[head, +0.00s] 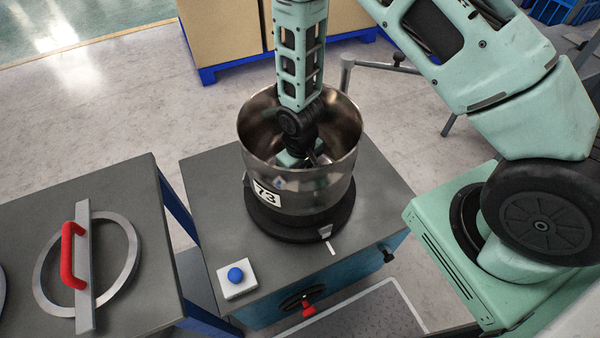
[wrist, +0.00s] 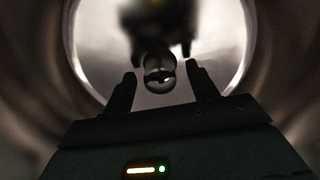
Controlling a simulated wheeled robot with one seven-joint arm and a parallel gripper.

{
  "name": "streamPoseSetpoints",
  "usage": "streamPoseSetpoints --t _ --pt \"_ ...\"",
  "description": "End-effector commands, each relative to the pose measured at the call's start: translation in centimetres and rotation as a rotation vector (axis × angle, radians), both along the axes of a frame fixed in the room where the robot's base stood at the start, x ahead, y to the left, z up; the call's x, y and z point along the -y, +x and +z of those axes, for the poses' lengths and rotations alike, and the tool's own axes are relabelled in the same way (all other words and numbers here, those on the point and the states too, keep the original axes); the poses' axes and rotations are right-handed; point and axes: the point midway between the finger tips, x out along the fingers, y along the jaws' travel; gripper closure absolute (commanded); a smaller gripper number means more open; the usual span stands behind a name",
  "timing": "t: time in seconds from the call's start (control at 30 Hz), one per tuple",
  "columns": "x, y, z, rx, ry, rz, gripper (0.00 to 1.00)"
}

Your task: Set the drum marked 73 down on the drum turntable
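The drum marked 73 (head: 315,190) is an open, shiny metal drum with a white label. It stands upright on the black round drum turntable (head: 299,231), with no gap visible between them. My gripper reaches down inside the drum; its fingers are hidden by the wall in the head view. In the wrist view my gripper (wrist: 161,90) has its two fingers apart. A shiny rounded knob (wrist: 158,77) shows between them, with gaps on both sides. The drum's dark inner wall and bright round floor surround them.
The turntable sits on a grey-topped bench (head: 212,185) with a blue button on a white box (head: 237,281) and a red-handled valve (head: 306,306) in front. At left, a second bench (head: 130,195) bears a ring-shaped lid (head: 126,266) with a red handle.

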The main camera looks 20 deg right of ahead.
Motion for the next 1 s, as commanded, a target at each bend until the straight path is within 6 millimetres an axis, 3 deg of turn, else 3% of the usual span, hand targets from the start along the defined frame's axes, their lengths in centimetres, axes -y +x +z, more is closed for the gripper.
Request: streamPoseSetpoints --t 0.27,0.8,1.0 --pt "0.0 0.0 1.0 -0.001 0.000 0.000 0.42" --pt "0.0 0.1 12.4 0.005 0.002 -0.001 0.42" --pt "0.0 0.1 15.8 0.004 0.001 -0.001 0.42"
